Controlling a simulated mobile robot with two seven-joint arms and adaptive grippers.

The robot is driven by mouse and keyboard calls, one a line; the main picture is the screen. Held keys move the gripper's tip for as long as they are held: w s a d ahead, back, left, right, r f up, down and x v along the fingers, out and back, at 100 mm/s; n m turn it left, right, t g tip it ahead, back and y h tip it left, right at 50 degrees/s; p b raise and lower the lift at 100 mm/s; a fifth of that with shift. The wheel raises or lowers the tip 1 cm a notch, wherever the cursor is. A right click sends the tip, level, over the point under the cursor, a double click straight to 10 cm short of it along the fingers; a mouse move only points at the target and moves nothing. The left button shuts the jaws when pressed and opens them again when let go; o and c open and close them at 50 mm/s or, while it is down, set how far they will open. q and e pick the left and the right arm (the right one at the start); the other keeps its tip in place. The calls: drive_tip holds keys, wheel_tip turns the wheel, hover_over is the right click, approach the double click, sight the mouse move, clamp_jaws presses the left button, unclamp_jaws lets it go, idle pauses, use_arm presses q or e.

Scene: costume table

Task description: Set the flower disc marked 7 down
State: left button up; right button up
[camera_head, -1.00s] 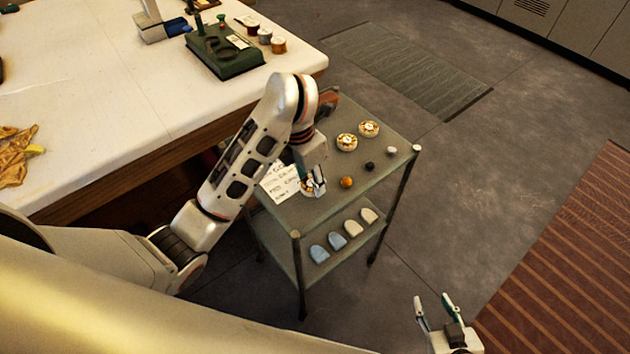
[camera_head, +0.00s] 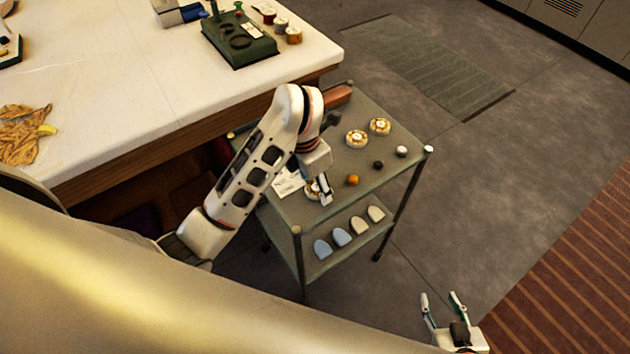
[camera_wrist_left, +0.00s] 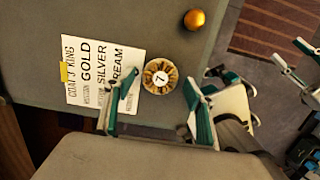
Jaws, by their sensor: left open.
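The flower disc marked 7 (camera_wrist_left: 160,76) lies flat on the cart top (camera_wrist_left: 150,18), face up, at the edge of a printed paper (camera_wrist_left: 98,70). In the head view the disc (camera_head: 312,191) is partly hidden by my left gripper (camera_head: 323,188). In the left wrist view my left gripper (camera_wrist_left: 157,105) is open, its fingers apart on either side of the disc's near side and clear of it. My right gripper (camera_head: 445,302) is open and empty, away from the cart over the floor.
Two more flower discs (camera_head: 357,139) (camera_head: 380,126) stand farther back on the cart. An orange ball (camera_head: 352,180), a dark knob (camera_head: 378,165) and a white knob (camera_head: 401,151) sit along its right side. The lower shelf holds several rounded tiles (camera_head: 341,237). A white table (camera_head: 150,110) stands left.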

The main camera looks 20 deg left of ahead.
sight(310, 191)
use_arm(q)
drive_tip(key=shift+r, duration=0.1)
drive_tip(key=shift+r, duration=0.25)
wheel_tip(310, 191, up, 11)
drive_tip(key=s+a, duration=0.1)
drive_tip(key=shift+s, duration=0.2)
drive_tip(key=shift+r, duration=0.1)
idle(0.4)
